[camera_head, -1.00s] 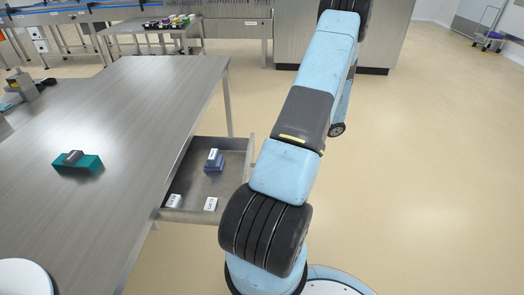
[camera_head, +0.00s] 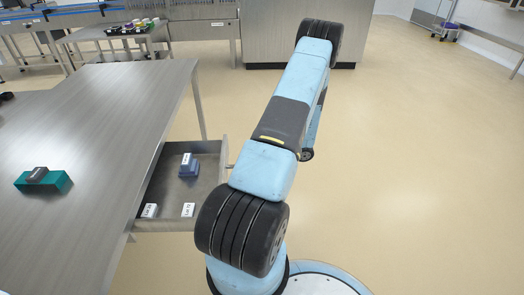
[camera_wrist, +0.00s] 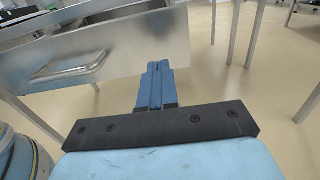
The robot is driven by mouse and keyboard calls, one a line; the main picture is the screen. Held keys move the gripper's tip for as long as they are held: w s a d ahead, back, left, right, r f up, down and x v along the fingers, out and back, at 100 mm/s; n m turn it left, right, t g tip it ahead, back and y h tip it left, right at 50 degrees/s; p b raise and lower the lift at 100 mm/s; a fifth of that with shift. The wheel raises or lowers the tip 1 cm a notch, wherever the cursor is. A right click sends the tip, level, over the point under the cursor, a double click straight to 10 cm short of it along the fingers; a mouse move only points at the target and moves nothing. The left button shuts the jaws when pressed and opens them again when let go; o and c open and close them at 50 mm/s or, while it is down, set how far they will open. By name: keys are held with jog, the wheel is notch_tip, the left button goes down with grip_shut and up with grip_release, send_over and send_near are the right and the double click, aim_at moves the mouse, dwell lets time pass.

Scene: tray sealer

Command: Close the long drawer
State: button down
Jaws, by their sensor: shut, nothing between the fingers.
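The long drawer is a grey metal drawer (camera_head: 207,170) standing open from the right side of the steel table in the head view. Its flat front (camera_wrist: 125,45) fills the upper left of the wrist view, with a bar handle (camera_wrist: 72,68) on it. My gripper (camera_wrist: 157,66) shows blue fingers pressed together, empty, in front of the drawer front and right of the handle in the wrist view. I cannot tell whether the fingertips touch the front. In the head view my arm hides the gripper.
The drawer holds a blue labelled block (camera_head: 189,166) and white labelled pieces (camera_head: 188,209). A green block with a dark piece on it (camera_head: 43,180) sits on the steel table (camera_head: 110,110). Table legs (camera_wrist: 252,35) stand to the right in the wrist view. Floor right of my arm is clear.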

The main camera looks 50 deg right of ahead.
jog(key=x, duration=0.6)
jog(key=shift+w+a, duration=0.15)
